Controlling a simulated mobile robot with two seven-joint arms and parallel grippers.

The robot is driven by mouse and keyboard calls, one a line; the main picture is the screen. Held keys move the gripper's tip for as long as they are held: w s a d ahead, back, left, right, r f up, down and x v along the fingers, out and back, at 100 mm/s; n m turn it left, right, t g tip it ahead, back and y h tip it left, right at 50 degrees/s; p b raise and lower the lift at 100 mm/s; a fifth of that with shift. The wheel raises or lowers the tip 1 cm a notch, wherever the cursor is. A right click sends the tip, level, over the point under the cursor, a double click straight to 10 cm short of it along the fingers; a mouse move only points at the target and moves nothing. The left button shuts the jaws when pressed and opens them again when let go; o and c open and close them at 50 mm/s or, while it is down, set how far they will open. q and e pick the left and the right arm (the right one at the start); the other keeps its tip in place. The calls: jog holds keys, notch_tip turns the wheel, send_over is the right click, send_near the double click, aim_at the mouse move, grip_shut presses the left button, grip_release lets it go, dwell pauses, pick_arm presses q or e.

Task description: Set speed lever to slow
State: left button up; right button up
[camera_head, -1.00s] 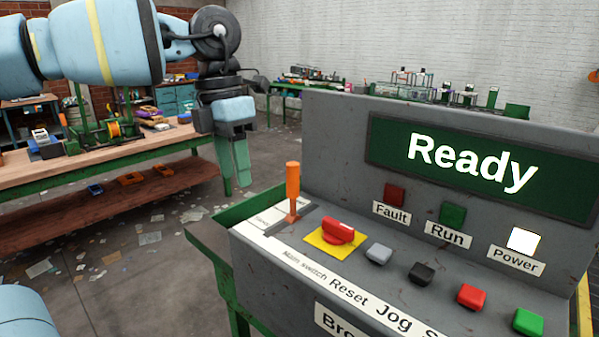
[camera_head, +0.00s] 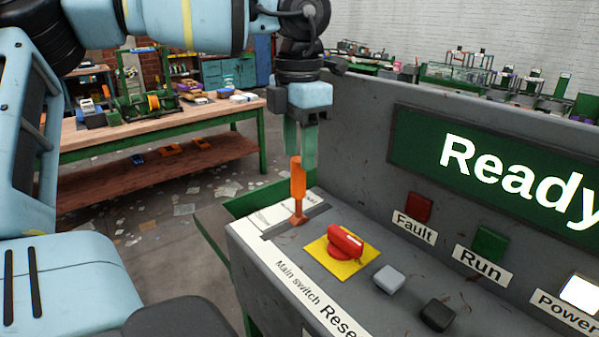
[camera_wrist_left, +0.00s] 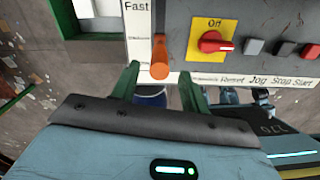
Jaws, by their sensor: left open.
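The speed lever (camera_head: 298,180) is an orange handle standing up from a slot at the left end of the grey control panel (camera_head: 365,225). My left gripper (camera_head: 300,156) is open, fingers pointing down, just above and behind the lever's top in the head view. In the left wrist view the lever (camera_wrist_left: 159,57) shows between the two spread green fingers of the gripper (camera_wrist_left: 160,74), with no clear contact. A white label reading "Fast" (camera_wrist_left: 137,6) lies beside the slot's far end in that view. My right gripper is not in view.
A red main switch (camera_head: 345,242) on a yellow plate sits right of the lever, with grey (camera_head: 389,279) and black (camera_head: 437,314) buttons beyond. The display (camera_head: 490,165) reads "Ready". A wooden workbench (camera_head: 165,128) stands behind at left.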

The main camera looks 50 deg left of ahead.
aim_at(299, 174)
pick_arm(q)
jog(key=shift+w+f, duration=0.1)
jog(key=shift+f, duration=2.6)
jog(key=shift+c, duration=0.4)
grip_shut()
